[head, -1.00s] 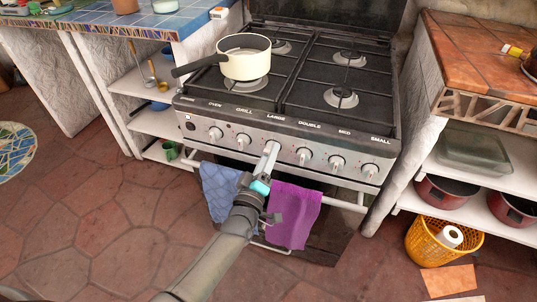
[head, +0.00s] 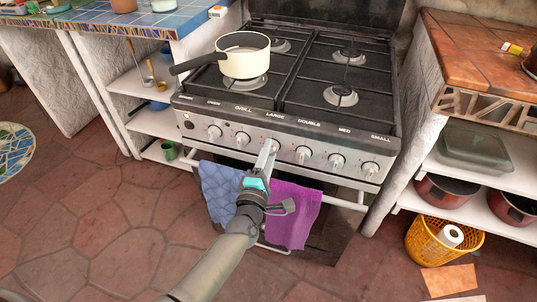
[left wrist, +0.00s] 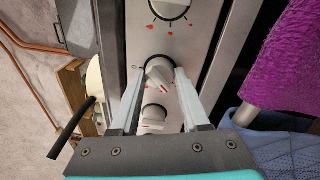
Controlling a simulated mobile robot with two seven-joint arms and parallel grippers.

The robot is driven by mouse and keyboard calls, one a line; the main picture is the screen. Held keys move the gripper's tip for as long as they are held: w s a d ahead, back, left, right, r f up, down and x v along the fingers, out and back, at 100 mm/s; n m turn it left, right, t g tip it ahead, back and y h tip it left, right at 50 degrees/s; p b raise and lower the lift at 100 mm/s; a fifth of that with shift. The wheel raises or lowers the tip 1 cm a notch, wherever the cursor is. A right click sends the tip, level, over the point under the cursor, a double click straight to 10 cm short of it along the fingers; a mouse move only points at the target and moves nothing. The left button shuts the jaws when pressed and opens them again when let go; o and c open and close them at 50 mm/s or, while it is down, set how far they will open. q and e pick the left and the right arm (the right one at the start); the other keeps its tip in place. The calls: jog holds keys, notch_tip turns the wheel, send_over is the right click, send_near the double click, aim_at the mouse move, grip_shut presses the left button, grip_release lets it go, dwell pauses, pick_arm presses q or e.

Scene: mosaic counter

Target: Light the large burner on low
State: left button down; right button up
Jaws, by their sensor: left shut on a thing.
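The stove's front panel has a row of knobs under printed labels. My left gripper (head: 268,152) reaches up to the knob under the LARGE label. In the left wrist view the fingers are closed on the sides of this white-faced large-burner knob (left wrist: 160,70), which has a small red mark on its face and sits turned at a slant. The finger pads cover part of its sides. A cream pot (head: 244,56) with a dark handle stands on the front left burner (head: 246,83). I see no flame at any burner. My right gripper is not in view.
Neighbouring knobs sit close on both sides, such as the double knob (head: 304,154) and the grill knob (head: 243,138). A blue towel (head: 218,190) and a purple towel (head: 296,215) hang on the oven rail below. Shelves stand left and right of the stove.

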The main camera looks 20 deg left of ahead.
pick_arm(q)
jog(key=shift+n, duration=0.5)
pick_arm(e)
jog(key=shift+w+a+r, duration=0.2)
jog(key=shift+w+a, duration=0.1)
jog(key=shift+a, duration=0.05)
pick_arm(q)
jog(key=c, duration=0.8)
grip_release()
jog(key=shift+c, duration=0.2)
jog(key=o, duration=0.5)
jog(key=shift+c, duration=0.2)
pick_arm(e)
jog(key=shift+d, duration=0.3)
pick_arm(q)
jog(key=shift+s, duration=0.15)
jog(key=shift+s, duration=0.3)
jog(key=s+p, duration=0.2)
jog(key=s, duration=1.2)
jog(key=shift+s+d+f+p, duration=0.15)
jog(key=shift+d+f+p, duration=0.1)
jog(key=shift+f+p, duration=0.15)
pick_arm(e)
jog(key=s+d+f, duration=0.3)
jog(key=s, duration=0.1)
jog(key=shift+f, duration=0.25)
